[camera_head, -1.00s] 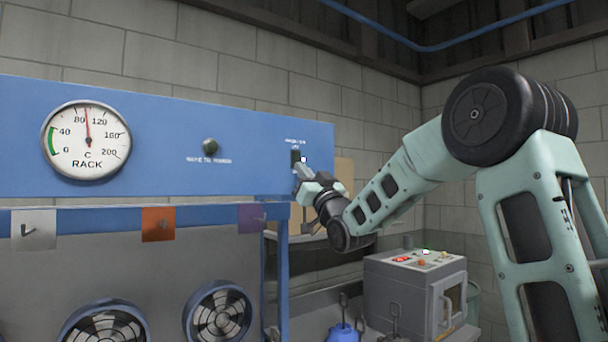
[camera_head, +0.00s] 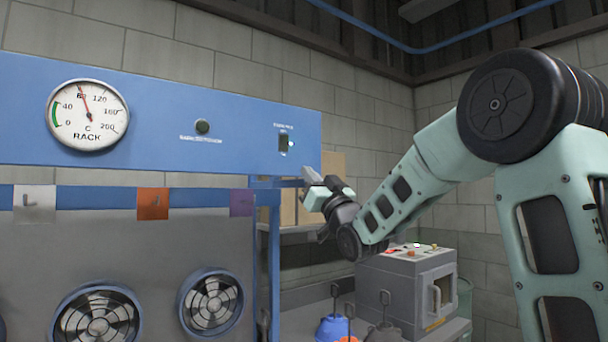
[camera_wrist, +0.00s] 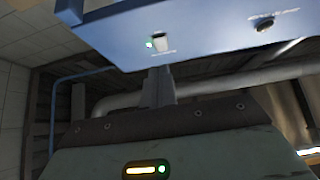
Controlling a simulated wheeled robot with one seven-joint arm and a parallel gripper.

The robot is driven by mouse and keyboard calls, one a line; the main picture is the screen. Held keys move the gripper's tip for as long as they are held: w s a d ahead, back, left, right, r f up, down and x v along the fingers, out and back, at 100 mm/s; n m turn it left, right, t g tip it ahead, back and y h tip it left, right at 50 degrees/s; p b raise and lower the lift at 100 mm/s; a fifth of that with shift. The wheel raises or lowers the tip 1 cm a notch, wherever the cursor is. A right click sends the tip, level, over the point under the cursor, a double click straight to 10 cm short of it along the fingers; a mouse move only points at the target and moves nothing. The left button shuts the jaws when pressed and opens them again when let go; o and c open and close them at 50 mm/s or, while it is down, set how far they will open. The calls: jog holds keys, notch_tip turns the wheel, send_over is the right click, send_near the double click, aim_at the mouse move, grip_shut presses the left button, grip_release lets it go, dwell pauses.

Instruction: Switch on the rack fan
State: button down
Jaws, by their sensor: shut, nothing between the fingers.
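A small rocker switch (camera_head: 284,142) sits near the right end of the blue panel (camera_head: 240,120), under a label too small to read. A small light shows beside it; in the wrist view the light is green and lies next to the pale switch (camera_wrist: 161,42). My gripper (camera_head: 308,176) is shut and empty, just below and right of the switch, apart from it in the head view. In the wrist view the shut fingers (camera_wrist: 160,80) point toward the switch. A round RACK gauge (camera_head: 87,115) reads about 80.
Coloured tags hang under the panel, including an orange one (camera_head: 153,204). Fans (camera_head: 211,302) sit below; I cannot tell if they turn. A grey box (camera_head: 405,285) stands under my arm.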

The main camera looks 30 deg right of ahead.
jog(key=shift+s+f+b, duration=0.45)
jog(key=shift+s+f, duration=0.4)
jog(key=shift+f, duration=0.25)
jog(key=w+a+f+g+y, duration=0.2)
jog(key=a+f+g, duration=0.5)
jog(key=a+f, duration=0.7)
jog(key=s+a+f+n+g+y, duration=0.1)
jog(key=s+a+f+g, duration=0.3)
jog(key=a+f, duration=0.15)
jog(key=s+a+f+n+g, duration=0.25)
jog(key=s+a+f, duration=0.2)
jog(key=f, duration=0.25)
jog(key=s+a+f+n+g+h, duration=0.1)
jog(key=s+f+g, duration=0.3)
jog(key=s, duration=0.5)
jog(key=s+a+f+n+g+h, duration=0.1)
jog(key=s+f+g, duration=0.3)
jog(key=s, duration=0.5)
jog(key=s+a+f+n+g+h, duration=0.1)
jog(key=s+f+g, duration=0.3)
jog(key=s, duration=0.5)
jog(key=shift+s+a+f+n, duration=0.4)
jog(key=shift+a+f+n, duration=0.1)
jog(key=shift+a, duration=0.1)
